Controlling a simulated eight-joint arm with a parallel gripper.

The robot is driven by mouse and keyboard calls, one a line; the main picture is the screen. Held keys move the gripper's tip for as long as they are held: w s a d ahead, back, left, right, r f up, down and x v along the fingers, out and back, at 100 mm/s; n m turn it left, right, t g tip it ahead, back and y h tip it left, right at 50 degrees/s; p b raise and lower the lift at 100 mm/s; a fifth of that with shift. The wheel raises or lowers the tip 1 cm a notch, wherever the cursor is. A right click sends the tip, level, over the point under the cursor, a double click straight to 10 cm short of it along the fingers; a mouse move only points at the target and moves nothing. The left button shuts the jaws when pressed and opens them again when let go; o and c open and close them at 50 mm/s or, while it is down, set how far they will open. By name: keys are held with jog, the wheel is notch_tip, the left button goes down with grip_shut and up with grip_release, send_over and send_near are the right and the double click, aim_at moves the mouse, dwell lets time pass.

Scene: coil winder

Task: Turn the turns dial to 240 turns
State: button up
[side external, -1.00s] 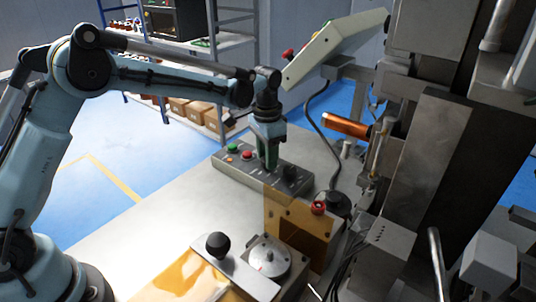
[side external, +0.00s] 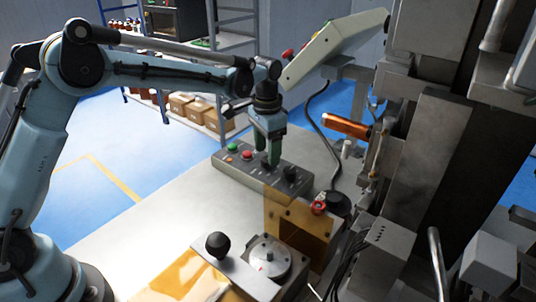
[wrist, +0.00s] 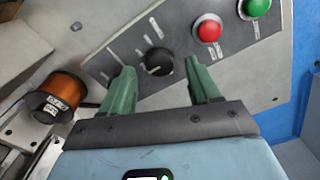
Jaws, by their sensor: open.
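A black dial (wrist: 158,61) with a pale pointer line sits on the grey control panel, with small tick labels fanned around one side that are too small to read. My gripper (wrist: 160,66) is open, with one green finger on each side of the dial in the wrist view. I cannot tell whether the fingers touch it or hover above it. In the side external view my gripper (side external: 273,163) points down over the control box (side external: 232,176) and partly hides the dial. The pointer appears to aim toward the lower left in the wrist view, but its setting is unreadable.
Red (wrist: 208,29) and green (wrist: 256,6) buttons sit beside the dial. Another black knob (side external: 290,173) is on the box's right end. A copper spool (wrist: 60,91) and an amber guard (side external: 285,208) are nearby. Bare table lies left of the box.

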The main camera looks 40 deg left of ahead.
aim_at(265, 159)
notch_tip(265, 159, up, 10)
dwell(0.4)
jog(key=shift+r, duration=0.1)
jog(key=s+a+r+n+t, duration=0.1)
jog(key=s+a+r+t, duration=0.1)
jog(key=s, duration=0.3)
jog(key=s+a+r+n+t, duration=0.1)
jog(key=s+t, duration=0.1)
jog(key=s, duration=0.4)
jog(key=s+a+f+n+t, duration=0.2)
jog(key=s+f, duration=0.4)
jog(key=s, duration=0.4)
jog(key=shift+f+t, duration=0.2)
jog(key=shift+t, duration=0.4)
